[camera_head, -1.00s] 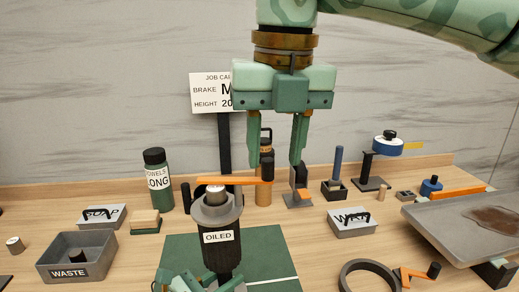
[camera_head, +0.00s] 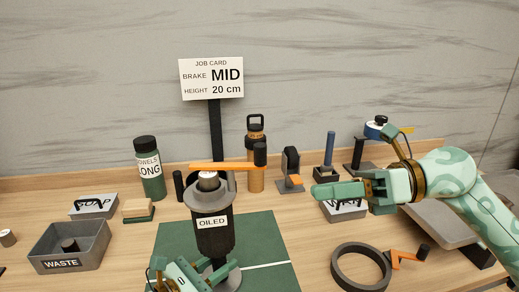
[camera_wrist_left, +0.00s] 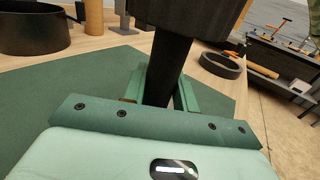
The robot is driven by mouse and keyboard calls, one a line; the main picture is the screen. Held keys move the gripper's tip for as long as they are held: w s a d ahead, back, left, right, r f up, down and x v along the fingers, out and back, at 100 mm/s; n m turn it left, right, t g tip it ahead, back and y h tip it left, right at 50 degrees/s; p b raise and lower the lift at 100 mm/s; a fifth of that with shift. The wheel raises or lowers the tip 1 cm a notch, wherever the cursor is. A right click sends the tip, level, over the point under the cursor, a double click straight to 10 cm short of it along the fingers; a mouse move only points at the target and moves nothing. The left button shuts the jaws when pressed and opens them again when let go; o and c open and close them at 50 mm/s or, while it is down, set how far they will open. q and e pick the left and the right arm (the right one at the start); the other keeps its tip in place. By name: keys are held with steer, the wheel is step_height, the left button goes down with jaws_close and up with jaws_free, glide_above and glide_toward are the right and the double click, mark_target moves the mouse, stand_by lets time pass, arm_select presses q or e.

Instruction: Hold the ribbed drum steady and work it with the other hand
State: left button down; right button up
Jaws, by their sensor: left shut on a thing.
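The ribbed drum (camera_head: 214,238) is dark, labelled OILED, and stands upright on a round foot on the green mat. It has a grey collar and an orange crank arm (camera_head: 225,165) with a dark knob (camera_head: 260,154) at its right end. My left gripper (camera_head: 212,272) is low at the drum's front. In the left wrist view its fingers (camera_wrist_left: 160,90) are shut on the dark post (camera_wrist_left: 166,72) under the drum. My right gripper (camera_head: 325,191) is at the right, pointing left, apart from the crank. It is seen edge-on, so its jaw gap does not show.
A job card (camera_head: 211,78) reads BRAKE MID, HEIGHT 20 cm. A dark ring (camera_head: 346,256) and an orange crank piece (camera_head: 405,255) lie right. My right arm partly covers the grey tray (camera_head: 440,222).

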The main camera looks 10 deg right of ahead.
mark_target(259, 150)
step_height(259, 150, up, 5)
steer(key=w+n+t, duration=0.2)
steer(key=n+t, duration=0.1)
steer(key=n, duration=0.2)
steer(key=shift+y, duration=0.4)
steer(key=x, duration=1.1)
steer(key=shift+s+a+r, duration=0.1)
steer(key=shift+a, duration=0.05)
jaws_close()
steer(key=shift+g, duration=0.3)
